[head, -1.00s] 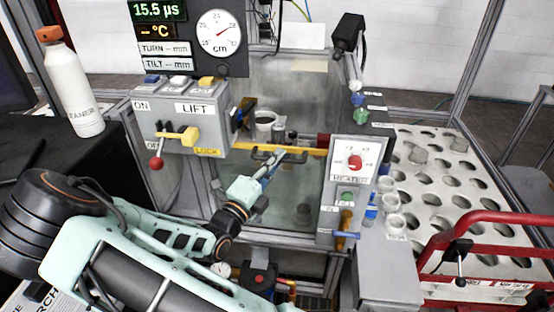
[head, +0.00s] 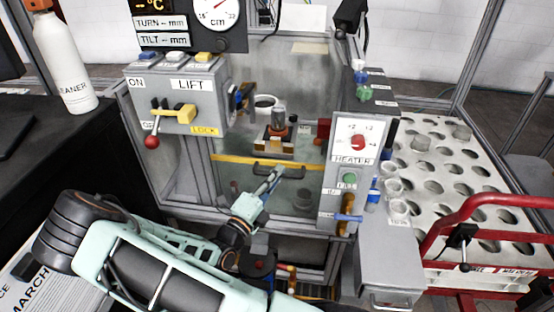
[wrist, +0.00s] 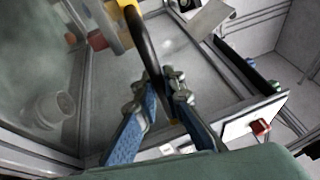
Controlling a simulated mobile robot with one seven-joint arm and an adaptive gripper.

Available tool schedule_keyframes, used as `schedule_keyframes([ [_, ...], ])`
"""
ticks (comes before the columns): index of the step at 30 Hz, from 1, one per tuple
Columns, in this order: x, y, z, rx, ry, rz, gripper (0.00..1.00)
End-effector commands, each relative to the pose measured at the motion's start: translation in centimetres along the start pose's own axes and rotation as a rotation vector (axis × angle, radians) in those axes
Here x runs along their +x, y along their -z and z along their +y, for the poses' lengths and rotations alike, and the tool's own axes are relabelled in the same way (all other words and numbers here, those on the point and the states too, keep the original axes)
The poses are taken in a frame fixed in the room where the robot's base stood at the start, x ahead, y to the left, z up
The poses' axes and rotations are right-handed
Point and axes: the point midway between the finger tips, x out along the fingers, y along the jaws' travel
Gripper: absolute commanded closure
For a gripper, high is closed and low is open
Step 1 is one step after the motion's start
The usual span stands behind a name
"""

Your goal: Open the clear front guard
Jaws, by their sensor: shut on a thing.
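The clear front guard (head: 225,177) is a see-through panel in the metal frame, with a yellow strip (head: 232,159) along its top edge and a dark bar handle (head: 296,174) below the strip. My gripper (head: 275,177) is shut on the handle. In the wrist view, the blue fingers of my gripper (wrist: 157,92) pinch the dark curved handle (wrist: 148,45) from both sides. The strip sits below the lift box's LOCK label, and the space above it is uncovered. How far the panel reaches down is hard to tell behind my arm.
The lift box (head: 178,100) with its red-knobbed lever stands left of the opening, and the heater panel (head: 355,150) stands right. A small fixture (head: 275,143) with a clear cup is inside. A perforated white rack (head: 460,170) and red handle frame (head: 480,220) are farther right.

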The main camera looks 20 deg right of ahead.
Motion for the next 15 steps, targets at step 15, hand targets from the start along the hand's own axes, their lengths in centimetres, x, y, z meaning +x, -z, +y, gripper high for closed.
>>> schedule_keyframes([
  [15,-2.9,1.3,16.2,-0.001,-0.004,0.003,1.0],
])
